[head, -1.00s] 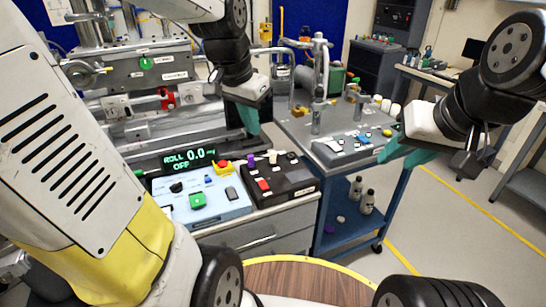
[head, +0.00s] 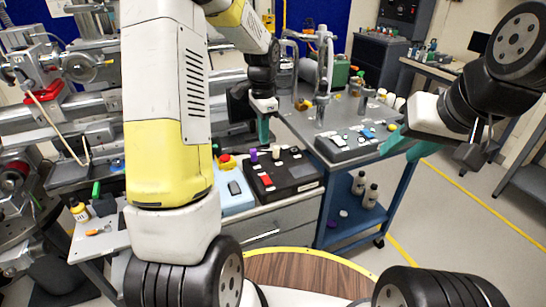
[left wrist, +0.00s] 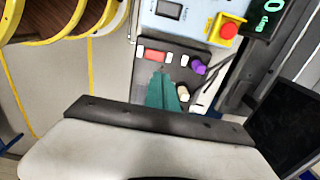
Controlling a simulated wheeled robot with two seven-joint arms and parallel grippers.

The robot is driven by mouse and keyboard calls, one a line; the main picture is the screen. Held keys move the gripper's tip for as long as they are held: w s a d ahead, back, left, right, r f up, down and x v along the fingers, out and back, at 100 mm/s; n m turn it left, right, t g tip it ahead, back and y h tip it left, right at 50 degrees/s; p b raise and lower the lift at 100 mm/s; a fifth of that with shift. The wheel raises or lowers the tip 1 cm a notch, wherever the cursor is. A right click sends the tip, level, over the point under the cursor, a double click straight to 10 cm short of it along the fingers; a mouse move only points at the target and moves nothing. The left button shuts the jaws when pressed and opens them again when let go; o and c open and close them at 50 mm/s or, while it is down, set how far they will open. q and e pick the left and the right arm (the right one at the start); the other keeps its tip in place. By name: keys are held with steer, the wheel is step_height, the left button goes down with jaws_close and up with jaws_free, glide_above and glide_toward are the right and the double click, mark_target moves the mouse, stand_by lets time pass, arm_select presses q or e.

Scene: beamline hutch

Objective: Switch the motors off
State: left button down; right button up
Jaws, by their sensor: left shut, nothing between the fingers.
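A black control box (head: 287,191) stands on the grey cabinet, with a red rocker (head: 266,180), a purple knob (head: 253,155), a beige knob (head: 276,152) and a dark knob. My left gripper (head: 263,132) is shut and empty, teal fingers pointing down over the box's back part. In the left wrist view the fingers (left wrist: 163,92) appear between the red rocker (left wrist: 153,55) and the beige knob (left wrist: 184,92); contact cannot be told. The light blue box (head: 236,202) with a red mushroom button (head: 227,161) is partly hidden by my left arm. My right gripper (head: 405,146) hangs at the right, away from both boxes.
A blue cart (head: 340,205) to the right carries a grey switch box (head: 358,143), with bottles (head: 365,190) on its lower shelf. Beamline rails and a small bench with a yellow bottle (head: 79,210) are at the left. A round wooden top (head: 300,275) is in front.

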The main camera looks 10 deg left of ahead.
mark_target(265, 177)
arm_select(q)
step_height(265, 177, down, 14)
stand_by(0.6)
steer(key=shift+f, duration=0.2)
stand_by(0.3)
